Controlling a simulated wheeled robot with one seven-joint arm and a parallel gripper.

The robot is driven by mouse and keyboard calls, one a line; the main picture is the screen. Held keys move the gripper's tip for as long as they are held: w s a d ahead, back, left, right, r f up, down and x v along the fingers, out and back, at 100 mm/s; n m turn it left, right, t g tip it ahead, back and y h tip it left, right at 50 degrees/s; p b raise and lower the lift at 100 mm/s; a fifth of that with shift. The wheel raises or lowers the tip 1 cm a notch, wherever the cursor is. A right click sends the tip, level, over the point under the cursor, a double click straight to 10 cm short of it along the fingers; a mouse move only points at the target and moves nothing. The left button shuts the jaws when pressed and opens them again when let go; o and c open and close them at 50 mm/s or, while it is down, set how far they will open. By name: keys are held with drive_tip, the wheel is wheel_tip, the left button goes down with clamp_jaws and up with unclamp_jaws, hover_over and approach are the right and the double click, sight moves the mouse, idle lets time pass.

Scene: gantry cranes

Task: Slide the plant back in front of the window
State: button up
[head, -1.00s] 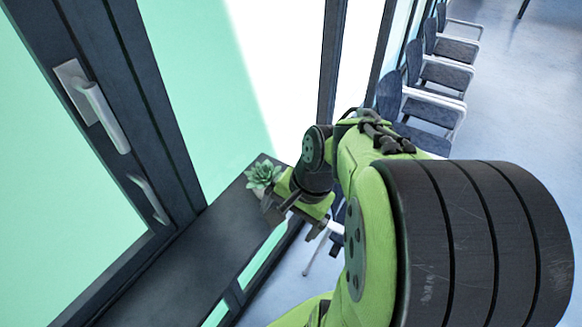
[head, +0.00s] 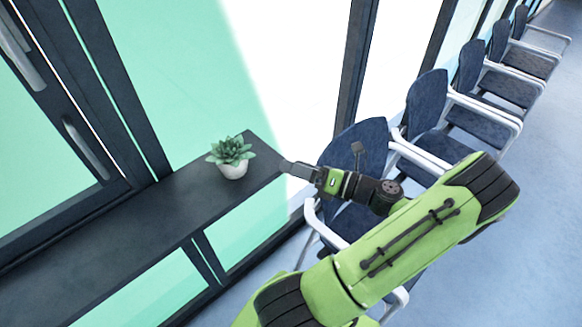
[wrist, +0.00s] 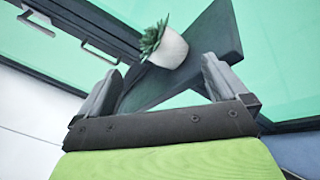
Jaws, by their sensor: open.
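The plant (head: 231,158) is a green succulent in a small white pot. It stands upright on the dark window ledge (head: 130,225), near the ledge's right end. The window (head: 185,80) with green panes and dark frames is behind it. My gripper (head: 286,166) is just off the right end of the ledge, to the right of the plant and apart from it. In the wrist view the gripper (wrist: 158,92) has its fingers spread and empty, and the plant (wrist: 165,47) shows beyond them, tilted in the picture.
A row of dark blue chairs with white arms (head: 430,125) runs along the window on the right, close to my arm. Window handles (head: 88,150) are at the left. The ledge left of the plant is bare. Open floor (head: 545,190) lies at the right.

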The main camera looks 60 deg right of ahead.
sight(240, 149)
drive_tip(key=shift+w+a, duration=0.1)
drive_tip(key=shift+w, duration=0.05)
drive_tip(key=w+b, duration=0.1)
drive_tip(key=w, duration=0.4)
drive_tip(key=w+a+b, duration=0.1)
drive_tip(key=w, duration=0.4)
drive_tip(key=w+b, duration=0.1)
drive_tip(key=w, duration=0.4)
drive_tip(key=shift+w+a, duration=0.25)
drive_tip(key=shift+a, duration=0.05)
drive_tip(key=shift+c, duration=0.3)
drive_tip(key=c, duration=0.8)
drive_tip(key=shift+a, duration=0.15)
drive_tip(key=shift+c, duration=0.3)
